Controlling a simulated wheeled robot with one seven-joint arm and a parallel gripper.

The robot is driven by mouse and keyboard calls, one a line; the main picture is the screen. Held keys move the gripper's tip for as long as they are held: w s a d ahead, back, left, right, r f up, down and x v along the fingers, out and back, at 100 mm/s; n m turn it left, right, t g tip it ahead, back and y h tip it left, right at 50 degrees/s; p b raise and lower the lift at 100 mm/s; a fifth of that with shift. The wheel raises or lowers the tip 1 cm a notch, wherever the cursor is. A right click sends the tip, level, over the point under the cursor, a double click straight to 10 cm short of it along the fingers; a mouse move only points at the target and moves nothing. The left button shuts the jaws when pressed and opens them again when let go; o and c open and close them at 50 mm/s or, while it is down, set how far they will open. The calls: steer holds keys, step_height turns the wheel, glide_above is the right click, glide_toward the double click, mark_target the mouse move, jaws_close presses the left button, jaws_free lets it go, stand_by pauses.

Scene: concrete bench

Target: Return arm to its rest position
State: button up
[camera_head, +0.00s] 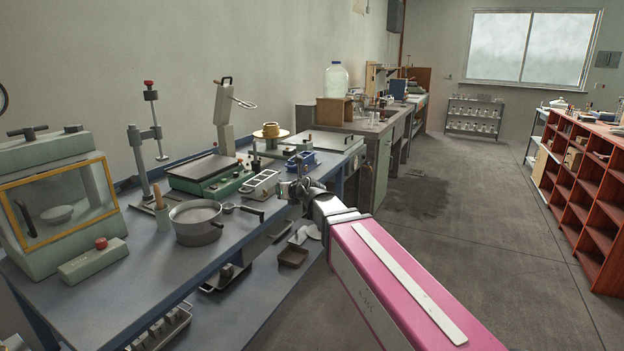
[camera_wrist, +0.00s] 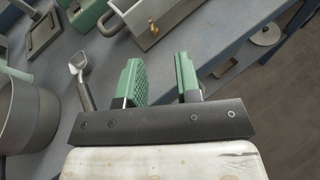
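My gripper (camera_head: 297,190) is at the end of my pink arm, over the right front edge of the blue-grey bench (camera_head: 110,300). In the wrist view my gripper (camera_wrist: 160,75) shows two green fingers standing apart with nothing between them. A small metal scoop (camera_wrist: 80,64) with a dark handle lies just left of the fingers there. The grey pan (camera_head: 197,222) stands on the bench left of the gripper, and part of it shows in the wrist view (camera_wrist: 28,118). The exact height of the gripper above the bench is hard to tell.
A metal holder with square openings (camera_head: 262,182) and a green balance (camera_head: 205,172) stand behind the gripper. A glass-fronted cabinet (camera_head: 62,205) is at left. Below, a lower shelf holds trays (camera_head: 293,256). The concrete floor (camera_head: 450,215) to the right is clear up to red shelves (camera_head: 585,190).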

steer(key=w+d+f+m+t+h, duration=0.1)
steer(key=d+f+m+h, duration=0.3)
steer(key=d+m, duration=0.55)
steer(key=w+d+f+m+t+h, duration=0.1)
steer(key=d+f+m+h, duration=0.25)
steer(key=d+m, duration=0.6)
steer(key=w+d+f+m+t+h, duration=0.1)
steer(key=d+f+m+h, duration=0.35)
steer(key=d+m, duration=0.55)
steer(key=s+d+f+m+g+h, duration=0.1)
steer(key=s+d+f+m+g, duration=0.8)
steer(key=f, duration=0.3)
steer(key=s+a+f+m+g+y, duration=0.1)
steer(key=s+f+m+g+y, duration=0.3)
steer(key=s, duration=0.7)
step_height(320, 180, down, 3)
steer(key=shift+s+r+g, duration=0.2)
steer(key=shift+s+g, duration=0.05)
steer(key=shift+g, duration=0.35)
